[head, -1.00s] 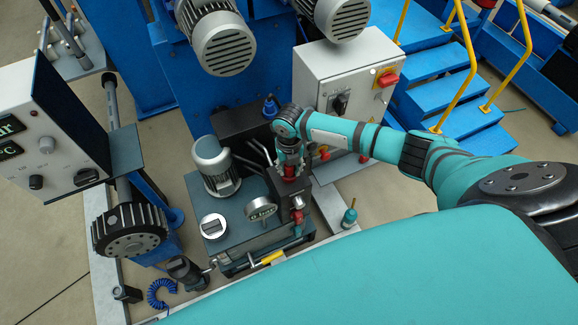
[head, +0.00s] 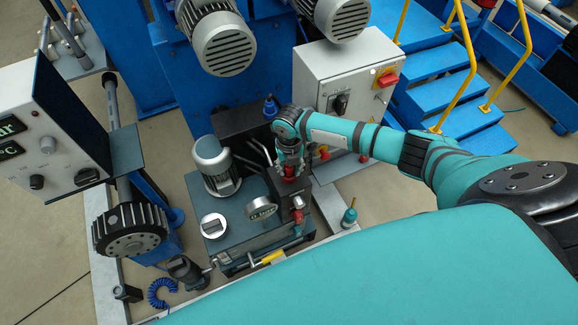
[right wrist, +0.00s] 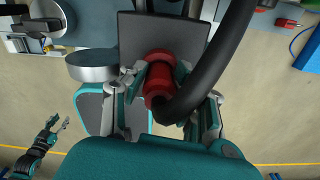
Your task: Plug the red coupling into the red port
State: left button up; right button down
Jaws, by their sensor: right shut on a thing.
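My right gripper (head: 290,160) is shut on the red coupling (right wrist: 160,75), with a finger on each side of it in the right wrist view. A thick black hose (right wrist: 215,75) bends away from the coupling's near end. The coupling is in front of a dark block (right wrist: 130,35); whether it touches the block I cannot tell. In the head view the gripper is over the upper right of the pump unit. A red fitting (head: 299,215) shows lower on that unit; the red port itself I cannot make out for sure. My left gripper (right wrist: 60,123) is small at the lower left, fingers apart.
The pump unit carries a grey motor (head: 214,165), a pressure gauge (head: 261,208) and a round cap (head: 213,225). A grey switch cabinet (head: 335,75) stands close behind my right arm.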

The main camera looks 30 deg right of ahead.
jog(key=shift+f+b, duration=0.35)
jog(key=shift+f, duration=0.1)
dwell(0.5)
jog(key=shift+s+r, duration=0.1)
jog(key=shift+r+p, duration=0.25)
jog(key=shift+p, duration=0.3)
jog(key=shift+r, duration=0.15)
dwell(1.4)
jog(key=shift+f, duration=0.45)
dwell(0.4)
jog(key=shift+r, duration=0.1)
jog(key=shift+r+p, duration=0.25)
jog(key=shift+p, duration=0.15)
dwell(0.5)
